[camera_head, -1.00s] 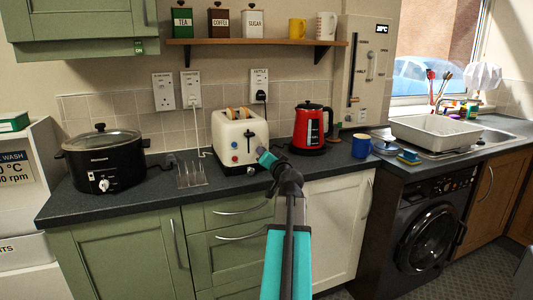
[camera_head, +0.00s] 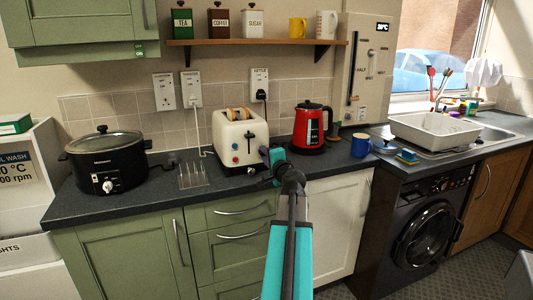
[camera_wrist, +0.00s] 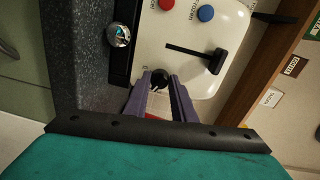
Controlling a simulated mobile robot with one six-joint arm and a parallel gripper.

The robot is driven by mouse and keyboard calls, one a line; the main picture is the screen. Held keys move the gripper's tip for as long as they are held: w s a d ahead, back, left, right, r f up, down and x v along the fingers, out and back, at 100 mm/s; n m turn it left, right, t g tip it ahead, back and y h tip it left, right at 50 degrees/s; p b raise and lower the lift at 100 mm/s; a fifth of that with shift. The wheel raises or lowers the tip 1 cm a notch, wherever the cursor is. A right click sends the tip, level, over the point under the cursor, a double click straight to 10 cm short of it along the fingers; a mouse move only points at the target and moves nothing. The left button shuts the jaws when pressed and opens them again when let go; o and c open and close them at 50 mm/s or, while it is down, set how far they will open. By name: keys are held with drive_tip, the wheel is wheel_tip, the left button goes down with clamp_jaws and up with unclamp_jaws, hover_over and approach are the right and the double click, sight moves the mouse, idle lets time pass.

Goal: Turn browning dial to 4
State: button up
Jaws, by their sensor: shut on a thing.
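The cream toaster (camera_head: 227,130) stands on the counter with bread in its slots. In the wrist view its front (camera_wrist: 150,45) appears turned sideways, with a red button (camera_wrist: 166,4), a blue button (camera_wrist: 205,12), a black lever (camera_wrist: 194,54) and a shiny round knob (camera_wrist: 118,34). My gripper (camera_wrist: 160,77) has its two purple fingers shut on a small dark dial (camera_wrist: 160,79) on the toaster's front. The fingers partly cover the dial, and I cannot read its setting. In the head view my gripper (camera_head: 266,154) is at the toaster's lower right, and the dial is hidden.
A red kettle (camera_head: 308,130) stands close on the right, with a blue mug (camera_head: 361,145) beyond it. A wire rack (camera_head: 193,176) and a black slow cooker (camera_head: 105,160) are on the left. A shelf (camera_head: 250,42) with canisters hangs above. Some bare counter lies before the kettle.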

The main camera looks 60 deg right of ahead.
drive_tip(key=shift+s+f, duration=0.15)
drive_tip(key=shift+f, duration=0.05)
idle(0.3)
drive_tip(key=o, duration=1.1)
drive_tip(key=shift+c, duration=0.2)
drive_tip(key=shift+r, duration=0.1)
drive_tip(key=shift+a, duration=0.1)
drive_tip(key=b+v, duration=0.2)
drive_tip(key=v, duration=0.6)
drive_tip(key=shift+s, duration=0.2)
